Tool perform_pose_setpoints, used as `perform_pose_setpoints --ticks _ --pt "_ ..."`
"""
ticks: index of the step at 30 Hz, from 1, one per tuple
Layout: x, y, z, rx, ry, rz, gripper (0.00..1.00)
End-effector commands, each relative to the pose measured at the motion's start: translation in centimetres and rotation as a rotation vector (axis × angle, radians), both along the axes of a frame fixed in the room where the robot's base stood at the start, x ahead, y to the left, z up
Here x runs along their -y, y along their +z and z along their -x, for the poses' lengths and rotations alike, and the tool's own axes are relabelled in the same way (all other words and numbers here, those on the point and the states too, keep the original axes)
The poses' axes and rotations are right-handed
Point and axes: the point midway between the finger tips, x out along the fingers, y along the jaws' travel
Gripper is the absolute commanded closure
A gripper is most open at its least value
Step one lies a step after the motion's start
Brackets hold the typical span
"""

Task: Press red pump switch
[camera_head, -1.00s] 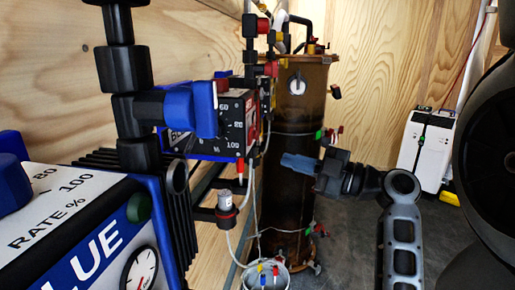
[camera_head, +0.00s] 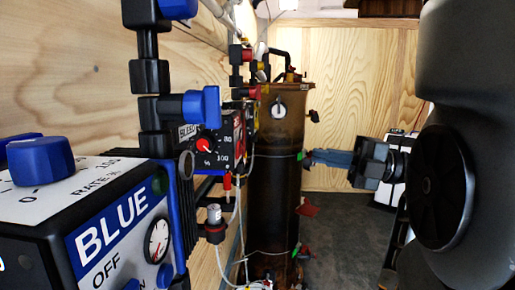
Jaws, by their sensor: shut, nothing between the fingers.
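The red pump (camera_head: 232,133) is a dark box with a red front edge, a white scale and a red-marked knob, mounted on the left wall behind the blue pump. Its front is seen at a steep angle, and I cannot make out its switch. My gripper (camera_head: 308,157) is shut and empty, its blue-grey fingers pointing left. In the picture it is right of the red pump, in front of the brown column's right edge. I cannot tell whether it touches anything there.
The blue pump (camera_head: 118,225), with a gauge and a blue knob, fills the lower left. Blue-handled valves (camera_head: 200,105) stand above it. The brown column (camera_head: 275,190) has hoses and small coloured valves. A white unit (camera_head: 392,180) stands behind my gripper. Grey floor is open at centre right.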

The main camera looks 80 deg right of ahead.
Motion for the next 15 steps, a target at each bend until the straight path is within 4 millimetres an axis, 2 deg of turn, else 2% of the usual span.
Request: perform_pose_setpoints --ticks 4,8,15 --pt "-0.1 0.1 -0.7 -0.001 0.002 -0.002 1.0" --pt "-0.3 0.3 -2.3 -0.001 0.003 -0.003 1.0" --pt "-0.6 1.0 -7.0 0.0 0.004 -0.003 1.0"
